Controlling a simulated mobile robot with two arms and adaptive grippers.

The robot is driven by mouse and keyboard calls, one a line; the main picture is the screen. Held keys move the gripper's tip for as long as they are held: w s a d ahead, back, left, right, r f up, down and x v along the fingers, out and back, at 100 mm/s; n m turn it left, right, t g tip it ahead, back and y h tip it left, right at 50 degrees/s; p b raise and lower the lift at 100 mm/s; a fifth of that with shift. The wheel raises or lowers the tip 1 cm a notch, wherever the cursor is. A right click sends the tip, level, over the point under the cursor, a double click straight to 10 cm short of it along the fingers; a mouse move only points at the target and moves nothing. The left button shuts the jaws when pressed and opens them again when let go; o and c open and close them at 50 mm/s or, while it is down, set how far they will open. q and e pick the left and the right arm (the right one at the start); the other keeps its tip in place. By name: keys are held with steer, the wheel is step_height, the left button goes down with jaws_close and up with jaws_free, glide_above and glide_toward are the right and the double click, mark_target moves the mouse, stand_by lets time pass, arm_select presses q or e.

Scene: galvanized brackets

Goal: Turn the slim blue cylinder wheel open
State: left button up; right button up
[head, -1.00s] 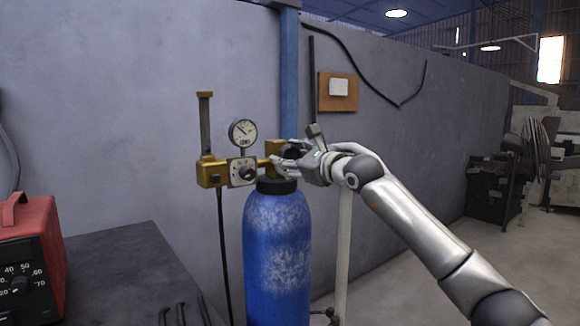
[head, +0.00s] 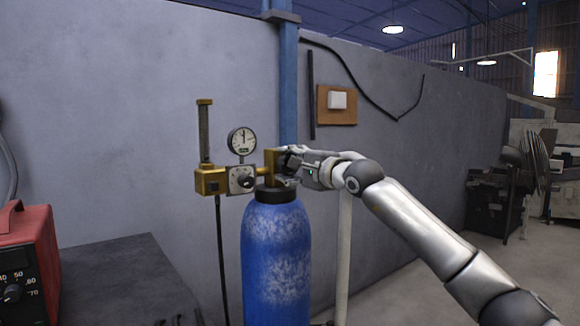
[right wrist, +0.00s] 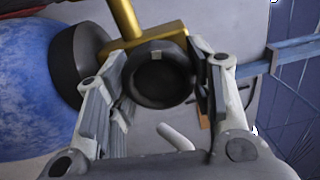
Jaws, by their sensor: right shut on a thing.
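The slim blue cylinder (head: 275,258) stands upright by the wall, with scuffed paint and a dark collar. A brass valve body (head: 271,162) sits on top of it. The round black wheel (right wrist: 158,78) faces the right wrist camera. My right gripper (head: 292,166) reaches the valve from the right; in the right wrist view its fingers lie on either side of the wheel, shut on it. In the head view the fingers mostly hide the wheel. The pressure gauge (head: 242,141) left of the valve has its needle pointing about straight up. My left gripper is not in view.
A brass regulator (head: 210,181) with an upright tube and a hanging hose is left of the valve. A dark bench (head: 125,275) with a red machine (head: 28,260) stands at the left. A pale upright pipe (head: 343,255) stands right of the cylinder.

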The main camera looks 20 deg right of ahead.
steer(key=n, duration=0.5)
steer(key=shift+n+p, duration=0.3)
steer(key=shift+p, duration=0.05)
steer(key=shift+a+n+p, duration=0.1)
steer(key=shift+n+p, duration=0.2)
steer(key=shift+n, duration=1.2)
steer(key=o, duration=1)
steer(key=shift+o, duration=0.2)
steer(key=shift+s+r, duration=0.1)
steer(key=v, duration=1.1)
steer(key=shift+s, duration=0.4)
